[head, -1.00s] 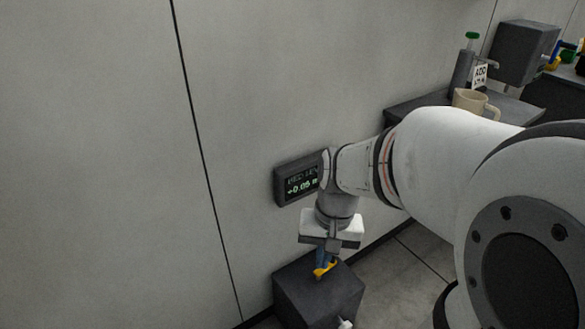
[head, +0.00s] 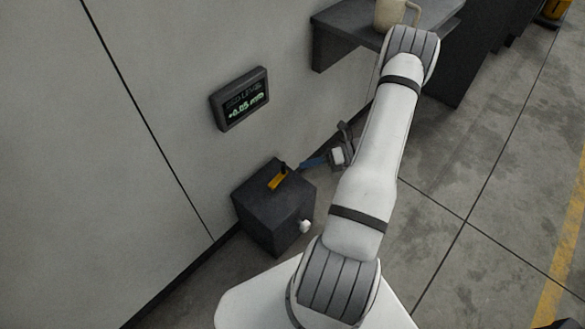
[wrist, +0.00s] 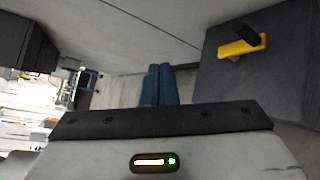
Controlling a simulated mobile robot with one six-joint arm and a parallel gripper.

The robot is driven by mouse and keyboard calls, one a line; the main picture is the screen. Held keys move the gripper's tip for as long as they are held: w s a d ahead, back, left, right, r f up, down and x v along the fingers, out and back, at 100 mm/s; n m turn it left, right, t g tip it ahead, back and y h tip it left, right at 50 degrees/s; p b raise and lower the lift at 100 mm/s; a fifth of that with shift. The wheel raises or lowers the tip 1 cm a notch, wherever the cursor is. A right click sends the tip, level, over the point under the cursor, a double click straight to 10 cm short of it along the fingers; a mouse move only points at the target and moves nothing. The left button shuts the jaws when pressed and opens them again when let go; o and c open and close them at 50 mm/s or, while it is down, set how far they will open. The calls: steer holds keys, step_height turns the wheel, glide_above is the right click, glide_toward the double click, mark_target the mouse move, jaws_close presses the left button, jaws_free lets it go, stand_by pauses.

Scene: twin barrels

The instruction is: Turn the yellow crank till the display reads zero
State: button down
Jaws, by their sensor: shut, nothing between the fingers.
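The yellow crank (head: 276,182) lies on top of a dark box (head: 262,212), with a small black knob at its upper right end. The crank also shows in the wrist view (wrist: 240,47), to the right of my fingers. The display (head: 241,99) is on the wall above the box, with green digits that look like +0.05; its small upper line is unreadable. My gripper (head: 304,163) has its blue fingers shut and empty, just right of the crank and apart from it in the picture. The shut fingers also show in the wrist view (wrist: 158,72).
A white knob (head: 305,226) sticks out of the box's front. A dark shelf (head: 335,45) with a beige mug (head: 392,14) is on the wall at the upper right. Open grey floor (head: 470,190) lies to the right.

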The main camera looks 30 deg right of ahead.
mark_target(285, 168)
steer(key=s+d+f+m+t+h+p, duration=0.1)
steer(key=s+d+f+m+t+h, duration=0.15)
steer(key=f+m+t, duration=0.35)
steer(key=s+d+f+m+t+h+p, duration=0.1)
steer(key=s+d+f+m+t, duration=0.2)
steer(key=f+m, duration=0.4)
steer(key=shift+m, duration=0.3)
steer(key=x, duration=0.4)
steer(key=d+r+b+x, duration=0.1)
steer(key=x, duration=0.4)
steer(key=w+b+x, duration=0.1)
steer(key=x, duration=0.4)
steer(key=shift+w+d+r, duration=0.1)
steer(key=shift+d+r, duration=0.05)
steer(key=shift+d, duration=0.05)
steer(key=shift+a, duration=0.1)
steer(key=shift+w, duration=0.1)
